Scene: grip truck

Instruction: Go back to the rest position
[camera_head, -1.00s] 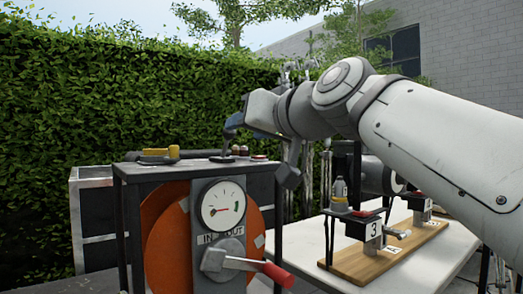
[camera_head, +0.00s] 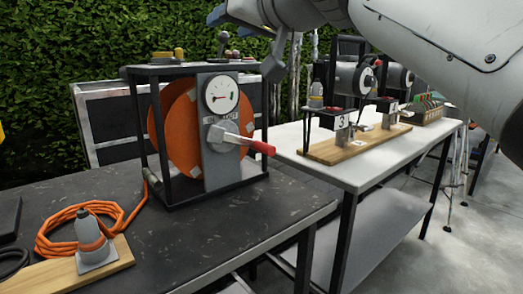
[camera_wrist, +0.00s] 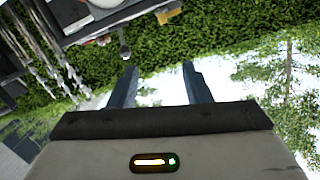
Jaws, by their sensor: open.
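My gripper (camera_wrist: 160,84) shows in the wrist view with its two blue-grey fingers apart and nothing between them. My arm reaches in from the upper right.
A gauge (camera_head: 221,95) and a red-handled lever (camera_head: 262,147) are on the stand's front. The dark table (camera_head: 200,235) holds an orange cable (camera_head: 60,243) and a grey-orange plug (camera_head: 88,232). A white table (camera_head: 300,180) with a numbered device stands right. A hedge is behind.

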